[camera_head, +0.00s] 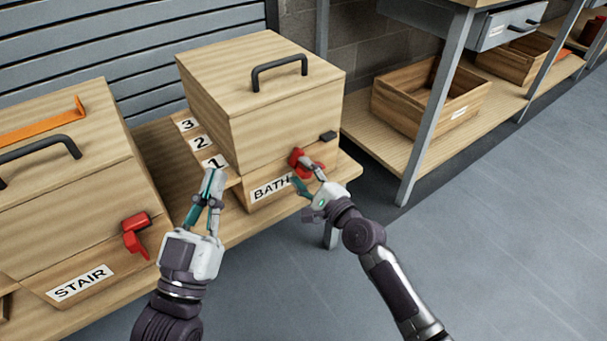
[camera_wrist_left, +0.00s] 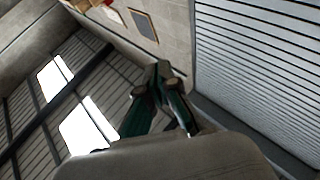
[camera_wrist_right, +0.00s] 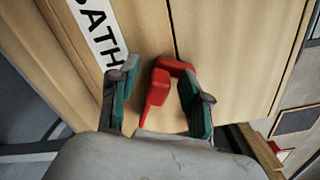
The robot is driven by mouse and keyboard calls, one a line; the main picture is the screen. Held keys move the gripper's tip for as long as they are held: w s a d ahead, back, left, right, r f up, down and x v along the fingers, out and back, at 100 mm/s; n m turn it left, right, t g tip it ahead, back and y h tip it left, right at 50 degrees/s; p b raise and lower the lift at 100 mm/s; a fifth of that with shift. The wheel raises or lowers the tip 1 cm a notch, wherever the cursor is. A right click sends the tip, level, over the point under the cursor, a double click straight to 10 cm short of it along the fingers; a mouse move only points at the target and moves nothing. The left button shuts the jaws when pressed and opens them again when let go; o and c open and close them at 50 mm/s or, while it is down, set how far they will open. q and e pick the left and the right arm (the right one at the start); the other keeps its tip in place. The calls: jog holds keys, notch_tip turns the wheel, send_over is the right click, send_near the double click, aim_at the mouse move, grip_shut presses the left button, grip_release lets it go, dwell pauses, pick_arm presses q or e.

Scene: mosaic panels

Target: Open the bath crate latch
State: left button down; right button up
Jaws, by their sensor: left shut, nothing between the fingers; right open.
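The bath crate (camera_head: 210,110) is a wooden box with a black handle on its lid and a BATH label (camera_head: 270,187) low on its front. Its red latch (camera_head: 296,158) sits on the front, right of the label. In the right wrist view the red latch (camera_wrist_right: 160,82) lies between the fingers of my right gripper (camera_wrist_right: 160,95). That gripper (camera_head: 308,178) is open, one finger on each side of the latch, with gaps visible. My left gripper (camera_head: 214,180) is shut and empty, raised in front of the crate's left side. The left wrist view shows only its fingers (camera_wrist_left: 165,90) and the room.
A stair crate (camera_head: 60,215) with its own red latch (camera_head: 135,235) stands at the left. Number cards 1, 2 and 3 (camera_head: 200,142) lie beside the bath crate. A shelf with an open wooden box (camera_head: 430,100) is at the right. The floor (camera_head: 520,220) at right is clear.

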grip_shut()
jog(key=shift+w+d+r+m+p, duration=0.2)
jog(key=shift+d+r+m+p, duration=0.1)
jog(key=shift+r+m+p, duration=0.4)
jog(key=shift+f, duration=0.15)
pick_arm(q)
jog(key=f+g, duration=0.1)
jog(key=w+f+g+y, duration=0.1)
jog(key=f, duration=0.1)
jog(key=f+g, duration=0.1)
jog(key=f, duration=0.1)
jog(key=shift+w+a+f+g, duration=0.2)
jog(key=shift+w+g, duration=0.15)
jog(key=shift+g, duration=0.05)
